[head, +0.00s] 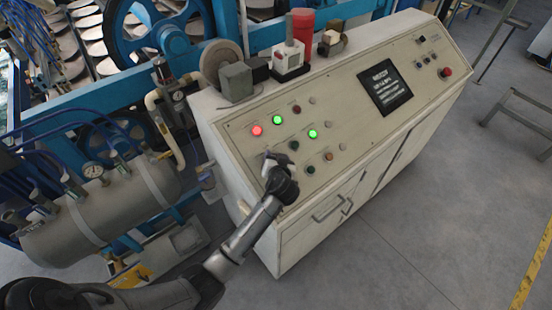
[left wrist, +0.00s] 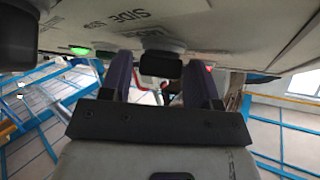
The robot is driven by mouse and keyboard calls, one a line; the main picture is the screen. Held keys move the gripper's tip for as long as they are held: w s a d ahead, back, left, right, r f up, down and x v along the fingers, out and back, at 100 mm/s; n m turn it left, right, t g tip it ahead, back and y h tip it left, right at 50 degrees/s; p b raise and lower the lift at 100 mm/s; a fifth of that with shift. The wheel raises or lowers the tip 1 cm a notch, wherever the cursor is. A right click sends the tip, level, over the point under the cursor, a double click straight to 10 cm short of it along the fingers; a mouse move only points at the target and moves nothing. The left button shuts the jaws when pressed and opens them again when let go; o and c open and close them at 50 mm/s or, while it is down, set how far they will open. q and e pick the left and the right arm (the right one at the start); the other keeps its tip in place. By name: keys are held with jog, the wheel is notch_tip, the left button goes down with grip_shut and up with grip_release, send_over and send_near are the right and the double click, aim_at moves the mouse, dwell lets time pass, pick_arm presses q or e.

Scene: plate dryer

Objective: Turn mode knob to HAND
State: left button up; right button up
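The sloped control panel (head: 335,120) of the cream console carries lamps, buttons and a dark display. My left gripper (head: 270,160) is at its lower left part, close to the panel face. In the left wrist view my left gripper (left wrist: 160,85) has two purplish fingers standing apart. A black knob (left wrist: 168,68) on a pale base appears between and beyond the fingertips, with a gap on its left side; I cannot tell if a finger touches it. Its pointer position is not readable. In the head view the gripper hides this part of the panel. My right gripper is not in view.
Red (head: 257,131) and green (head: 278,120) lamps are lit near the gripper, with other buttons around them. A grey tank (head: 100,215) and blue machine frame are at left.

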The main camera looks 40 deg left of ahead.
pick_arm(q)
jog(key=shift+o, duration=0.9)
jog(key=shift+s+d+r, duration=0.1)
jog(key=v, duration=1.3)
jog(key=shift+s+d, duration=0.2)
